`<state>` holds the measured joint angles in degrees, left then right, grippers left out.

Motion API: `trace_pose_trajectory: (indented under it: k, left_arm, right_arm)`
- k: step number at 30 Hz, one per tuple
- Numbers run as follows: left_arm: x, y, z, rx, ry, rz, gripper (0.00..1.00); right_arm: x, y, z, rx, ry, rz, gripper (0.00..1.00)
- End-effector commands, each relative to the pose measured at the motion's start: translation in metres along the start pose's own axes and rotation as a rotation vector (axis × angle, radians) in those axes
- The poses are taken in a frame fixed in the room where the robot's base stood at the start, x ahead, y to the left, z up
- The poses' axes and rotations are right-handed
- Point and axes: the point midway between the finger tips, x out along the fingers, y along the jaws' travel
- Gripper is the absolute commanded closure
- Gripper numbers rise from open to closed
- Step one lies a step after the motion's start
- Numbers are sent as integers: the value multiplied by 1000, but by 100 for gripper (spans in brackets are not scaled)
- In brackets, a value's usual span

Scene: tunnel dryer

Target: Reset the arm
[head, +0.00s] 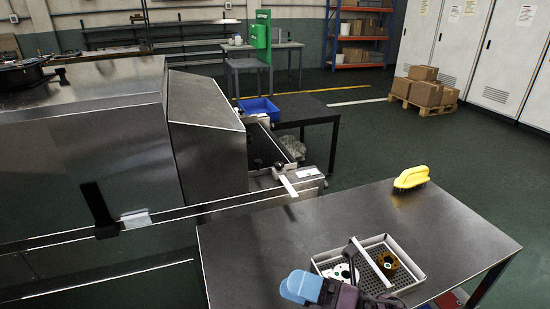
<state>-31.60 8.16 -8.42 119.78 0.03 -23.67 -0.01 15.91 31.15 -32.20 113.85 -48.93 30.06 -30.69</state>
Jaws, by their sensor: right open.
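My right gripper (326,287) shows at the bottom edge of the head view, low over the front of the metal table (270,245). Its jaws are open, with a light blue part on the left and dark purple parts beside it. It partly covers the near left side of a white perforated basket (408,284) on the table. I cannot tell whether the gripper touches the basket. My left gripper is not in view.
A yellow brush (411,178) lies at the table's back edge. The steel tunnel dryer (120,150) fills the left. The table's left and middle are clear. Boxes on a pallet (424,108) stand far right.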

Motion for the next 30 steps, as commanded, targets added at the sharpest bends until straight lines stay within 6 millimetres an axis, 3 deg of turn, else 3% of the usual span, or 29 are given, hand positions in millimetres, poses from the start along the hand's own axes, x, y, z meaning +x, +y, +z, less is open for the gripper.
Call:
trace_pose_trajectory:
  k: [7, 13, 17, 21, 24, 30]
  left_arm:
    - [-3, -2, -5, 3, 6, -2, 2]
    - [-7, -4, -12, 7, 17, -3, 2]
    - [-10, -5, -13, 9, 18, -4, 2]
    - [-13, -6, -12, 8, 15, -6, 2]
    - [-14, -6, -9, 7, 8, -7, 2]
    - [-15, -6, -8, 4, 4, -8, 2]
  right_arm:
    - [-63, -24, 18, 513, -508, -36, 7]
    - [-138, -56, 5, 917, -911, -50, 7]
    - [-192, -74, -22, 1166, -1170, -46, 7]
    - [-248, -88, -64, 1414, -1441, -25, 7]
    - [-279, -92, -95, 1552, -1599, -6, 7]
    - [-309, -93, -130, 1693, -1763, 22, 7]
